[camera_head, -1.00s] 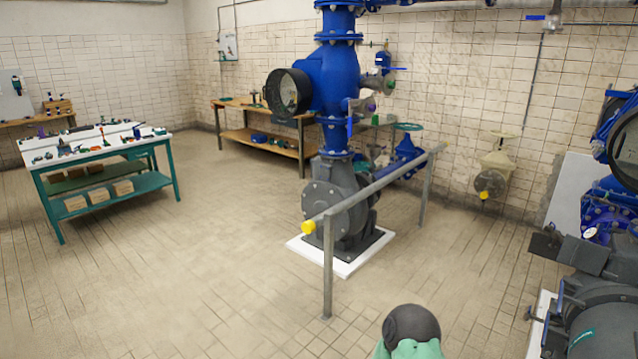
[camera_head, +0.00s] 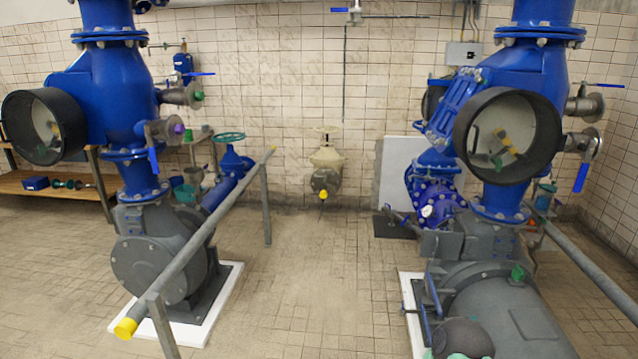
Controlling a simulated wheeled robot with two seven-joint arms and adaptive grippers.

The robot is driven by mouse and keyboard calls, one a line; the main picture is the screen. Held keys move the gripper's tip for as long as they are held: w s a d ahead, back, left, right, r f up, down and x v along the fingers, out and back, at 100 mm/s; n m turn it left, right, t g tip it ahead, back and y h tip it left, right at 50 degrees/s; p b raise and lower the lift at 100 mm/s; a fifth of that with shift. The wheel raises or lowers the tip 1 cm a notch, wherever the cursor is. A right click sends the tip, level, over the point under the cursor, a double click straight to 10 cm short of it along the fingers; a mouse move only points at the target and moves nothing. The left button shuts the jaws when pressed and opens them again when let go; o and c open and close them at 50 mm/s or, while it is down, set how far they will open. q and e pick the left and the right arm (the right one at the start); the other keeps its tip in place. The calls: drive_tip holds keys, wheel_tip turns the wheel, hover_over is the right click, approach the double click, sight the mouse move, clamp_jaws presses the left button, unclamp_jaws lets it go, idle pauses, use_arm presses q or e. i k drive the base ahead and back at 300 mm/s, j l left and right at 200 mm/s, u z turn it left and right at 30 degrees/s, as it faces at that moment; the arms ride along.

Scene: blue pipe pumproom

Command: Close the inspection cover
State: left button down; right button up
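Two round openings with deep black rims face me on the blue pipe housings. The right one (camera_head: 508,135) shows a pale inside with small yellow and green parts. A blue bolted plate (camera_head: 455,105) stands edge-on at its left side; I cannot tell for sure whether this is the inspection cover. The left round opening (camera_head: 45,127) has a similar pale inside, and no separate cover is clear there. Neither gripper is in view.
A grey rail (camera_head: 205,245) with yellow ends stands before the left pump (camera_head: 160,262). The right grey pump (camera_head: 500,315) rises close ahead at the lower right. Another rail (camera_head: 585,260) runs beside it. The tiled floor (camera_head: 322,265) between the pumps is clear.

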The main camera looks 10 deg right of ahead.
sight(440, 245)
drive_tip(key=i+z, duration=0.2)
drive_tip(key=i, duration=0.35)
drive_tip(key=i+j+z, duration=0.2)
drive_tip(key=i, duration=0.3)
drive_tip(key=i+j+z, duration=0.2)
drive_tip(key=i, duration=0.35)
drive_tip(key=l, duration=0.1)
